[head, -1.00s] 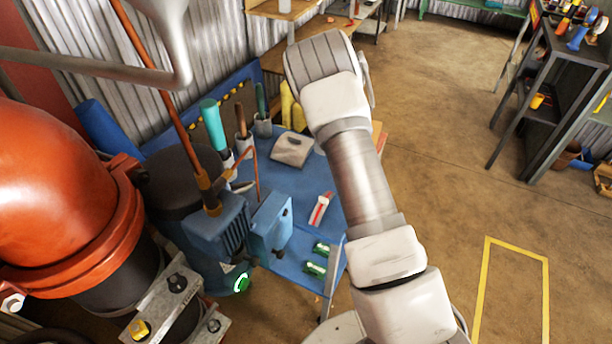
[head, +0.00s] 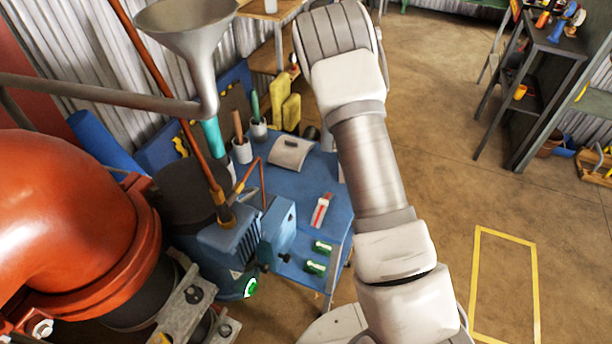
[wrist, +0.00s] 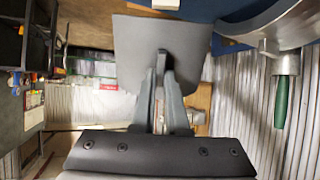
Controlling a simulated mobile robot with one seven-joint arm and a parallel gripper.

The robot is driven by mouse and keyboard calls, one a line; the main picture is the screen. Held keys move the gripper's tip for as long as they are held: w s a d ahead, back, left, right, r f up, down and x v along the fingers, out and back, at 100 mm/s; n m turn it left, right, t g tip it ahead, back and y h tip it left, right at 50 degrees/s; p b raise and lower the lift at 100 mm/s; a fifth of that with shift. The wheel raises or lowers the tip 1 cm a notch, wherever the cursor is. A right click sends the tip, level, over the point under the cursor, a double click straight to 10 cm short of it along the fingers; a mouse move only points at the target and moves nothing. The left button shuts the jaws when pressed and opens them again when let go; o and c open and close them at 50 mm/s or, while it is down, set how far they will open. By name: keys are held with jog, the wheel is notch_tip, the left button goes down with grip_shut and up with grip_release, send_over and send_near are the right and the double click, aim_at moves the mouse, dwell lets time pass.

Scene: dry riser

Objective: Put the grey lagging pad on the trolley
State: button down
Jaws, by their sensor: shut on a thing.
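My gripper (wrist: 162,85) is shut on the grey lagging pad (wrist: 190,40), a flat dark grey sheet, in the wrist view. The pad spreads out beyond the fingertips and hides part of what lies behind it. In the head view my arm hides the gripper and the pad. What appears to be the trolley, with a blue top (head: 300,183), stands left of my arm in the head view.
A large orange pipe elbow (head: 60,230) and a grey funnel with a pipe (head: 190,40) crowd the left. A blue machine (head: 235,240) stands against the trolley's near left side. Dark shelving (head: 545,90) is at the right. Open floor lies between.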

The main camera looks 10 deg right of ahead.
jog(key=shift+w+r+g+p, duration=0.2)
jog(key=shift+w+g+p, duration=0.1)
jog(key=shift+w+g, duration=0.35)
jog(key=shift+w+r+m+g, duration=0.25)
jog(key=shift+m+g, duration=0.15)
jog(key=shift+g, duration=0.35)
jog(key=shift+w+a+r+g+p, duration=0.15)
jog(key=shift+r+g+p, duration=0.15)
jog(key=shift+g+p, duration=0.35)
jog(key=shift+a+r+g, duration=0.25)
jog(key=shift+r+g, duration=0.3)
jog(key=shift+g, duration=0.2)
jog(key=s+a+r+m+g+y+b, duration=0.1)
jog(key=s+a+r+m+g, duration=0.15)
jog(key=a, duration=0.25)
jog(key=s+a+r+m+g+y+b, duration=0.1)
jog(key=a+g+y, duration=0.15)
jog(key=a, duration=0.35)
jog(key=shift+g+h, duration=0.4)
jog(key=shift+h, duration=0.05)
jog(key=shift+s+a+f+p, duration=0.35)
jog(key=shift+s+a+f, duration=0.3)
jog(key=shift+a+f, duration=1.15)
jog(key=shift+s+a+f+p, duration=0.3)
jog(key=shift+s+a+f, duration=0.3)
jog(key=shift+a+f, duration=1.15)
jog(key=shift+s+a+f+p, duration=0.35)
jog(key=shift+s+a+f, duration=0.3)
jog(key=shift+a+f, duration=1.15)
jog(key=shift+a+r, duration=0.1)
